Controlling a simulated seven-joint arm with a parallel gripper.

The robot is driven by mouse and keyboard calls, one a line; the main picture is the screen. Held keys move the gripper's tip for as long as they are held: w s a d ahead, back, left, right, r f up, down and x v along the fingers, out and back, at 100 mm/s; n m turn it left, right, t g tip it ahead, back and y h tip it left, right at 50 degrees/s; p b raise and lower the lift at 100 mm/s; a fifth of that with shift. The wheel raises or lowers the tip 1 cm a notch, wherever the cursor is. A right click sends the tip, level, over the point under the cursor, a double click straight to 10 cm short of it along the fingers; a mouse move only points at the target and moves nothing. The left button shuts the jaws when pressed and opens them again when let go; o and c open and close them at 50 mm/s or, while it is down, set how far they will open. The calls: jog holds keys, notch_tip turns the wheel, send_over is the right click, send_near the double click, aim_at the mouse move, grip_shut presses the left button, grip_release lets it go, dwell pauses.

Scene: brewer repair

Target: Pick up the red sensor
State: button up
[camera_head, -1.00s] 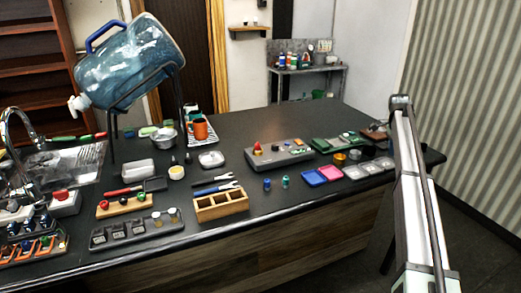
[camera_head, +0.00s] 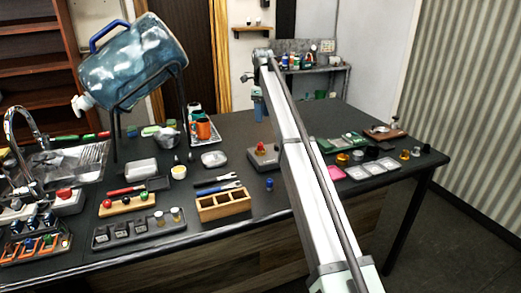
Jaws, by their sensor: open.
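I cannot tell for sure which red item is the red sensor. A small red part (camera_head: 261,148) stands on the left end of the grey device (camera_head: 256,160) near the middle of the counter. Other small red pieces sit on a wooden block (camera_head: 128,205) and on a white box (camera_head: 68,206) at the left. My gripper (camera_head: 258,116) hangs below the arm's far end, above and behind the grey device. It is open and small in view, and I see nothing held. My arm hides most of the device's right side.
A large blue water jug (camera_head: 130,65) on a stand is at the back left. A wooden tray (camera_head: 222,206), a blue vial (camera_head: 269,184) and a grey rack (camera_head: 138,230) are at the front.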

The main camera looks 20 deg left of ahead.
jog(key=a, duration=0.1)
send_over(260, 144)
jog(key=f, duration=0.7)
jog(key=shift+s+f, duration=0.15)
jog(key=shift+s, duration=0.05)
jog(key=shift+w+d+f, duration=0.1)
jog(key=shift+f, duration=1.5)
jog(key=shift+w+f, duration=0.1)
jog(key=shift+f, duration=1.45)
grip_shut()
